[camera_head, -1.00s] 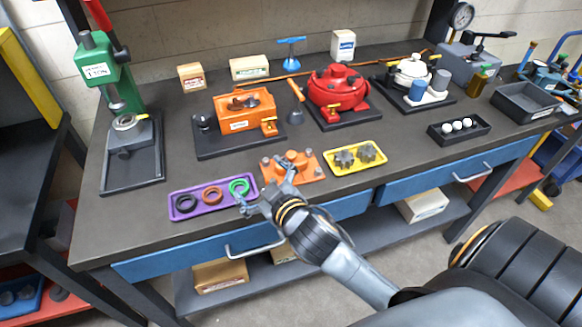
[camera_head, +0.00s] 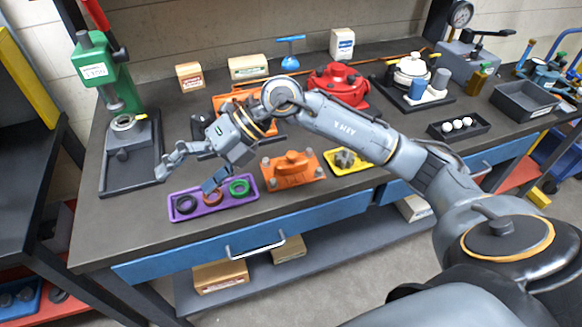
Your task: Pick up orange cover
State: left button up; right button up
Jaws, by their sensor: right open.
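The orange cover (camera_head: 292,171) lies on the bench near its front edge, between the purple tray and the yellow tray, with small grey bolts at its corners. My right gripper (camera_head: 186,176) is open and empty above the purple tray (camera_head: 236,207), to the left of the orange cover. Its fingers point down and left. My right arm crosses the bench and hides much of the orange motor (camera_head: 222,101) behind it. My left gripper is not in view.
The purple tray holds a black, a brown and a green ring (camera_head: 240,187). The yellow tray (camera_head: 336,168) is partly behind my arm. A green press (camera_head: 98,72) stands at the left, and a red motor (camera_head: 340,84) at the back.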

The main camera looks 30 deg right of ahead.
jog(key=w+d+f+m+h, duration=0.1)
jog(key=w+d+f+h, duration=0.15)
jog(key=d+h, duration=0.6)
jog(key=m+h, duration=0.3)
jog(key=h, duration=0.1)
send_near(292, 154)
jog(key=shift+y, duration=0.25)
jog(key=f, duration=0.2)
jog(key=f+p, duration=0.1)
jog(key=f, duration=0.3)
jog(key=shift+w+d+f+p, duration=0.1)
jog(key=shift+d+f+p, duration=0.05)
jog(key=shift+d+p, duration=0.2)
jog(key=f+p, duration=0.1)
jog(key=f, duration=0.1)
jog(key=w+f+p, duration=0.1)
jog(key=f, duration=0.1)
jog(key=shift+d+f, duration=0.1)
jog(key=shift+f, duration=0.55)
jog(key=c, duration=1.6)
jog(key=shift+r, duration=0.1)
jog(key=shift+c, duration=0.6)
